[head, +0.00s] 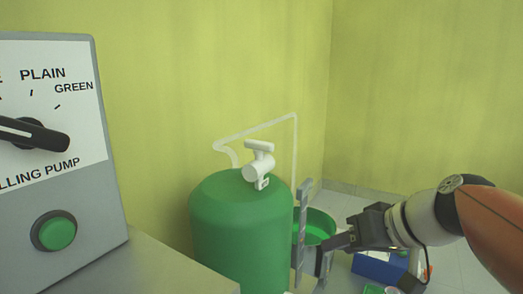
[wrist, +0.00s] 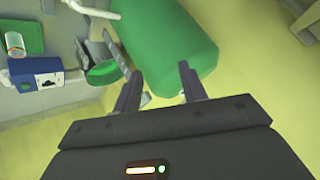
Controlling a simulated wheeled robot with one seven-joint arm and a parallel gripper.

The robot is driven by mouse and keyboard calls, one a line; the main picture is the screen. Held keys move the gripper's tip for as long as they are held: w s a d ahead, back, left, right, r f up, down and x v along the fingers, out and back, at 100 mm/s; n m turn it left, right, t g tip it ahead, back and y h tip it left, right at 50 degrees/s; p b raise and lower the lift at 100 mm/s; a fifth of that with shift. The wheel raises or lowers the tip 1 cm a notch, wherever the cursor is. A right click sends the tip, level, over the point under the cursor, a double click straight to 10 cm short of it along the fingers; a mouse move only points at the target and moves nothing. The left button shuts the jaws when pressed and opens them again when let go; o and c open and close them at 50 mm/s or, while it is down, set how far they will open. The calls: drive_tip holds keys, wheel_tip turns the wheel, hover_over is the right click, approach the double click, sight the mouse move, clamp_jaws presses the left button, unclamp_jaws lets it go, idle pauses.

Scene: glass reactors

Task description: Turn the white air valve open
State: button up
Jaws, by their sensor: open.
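The white air valve (head: 258,168) sits on top of a green tank (head: 238,235) in the head view, with its T-shaped handle (head: 259,147) at the upper end. I cannot make out the valve in the wrist view. My gripper (head: 303,235) is at the right side of the tank, lower than the valve and apart from it. In the wrist view, my gripper (wrist: 158,88) has its two fingers spread with nothing held between them. The green tank (wrist: 178,45) lies beyond the fingertips there, and the picture is tilted.
A thin pale tube (head: 270,124) loops behind the valve. A grey control panel (head: 60,210) with a green button (head: 55,232) stands at the left. A green bin (head: 318,224) and a blue box (head: 378,266) are at the right. Yellow walls close the back.

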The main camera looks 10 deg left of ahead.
sight(273, 148)
drive_tip(key=w+a+r+n+y+b, duration=0.1)
drive_tip(key=w+a+r+n+y, duration=0.2)
drive_tip(key=w, duration=0.3)
drive_tip(key=w+a+r+n+y+b, duration=0.2)
drive_tip(key=w+a+r+n+y, duration=0.1)
drive_tip(key=w+a, duration=0.3)
drive_tip(key=w+a+r+n+y+b, duration=0.2)
drive_tip(key=w+a, duration=0.3)
drive_tip(key=w, duration=0.3)
drive_tip(key=shift+r+n+t+y, duration=0.3)
drive_tip(key=shift+r+n+y, duration=0.3)
drive_tip(key=shift+r+n, duration=0.25)
drive_tip(key=shift+a+r, duration=0.1)
drive_tip(key=shift+a, duration=0.15)
drive_tip(key=p+x, duration=0.1)
drive_tip(key=x, duration=0.6)
clamp_jaws()
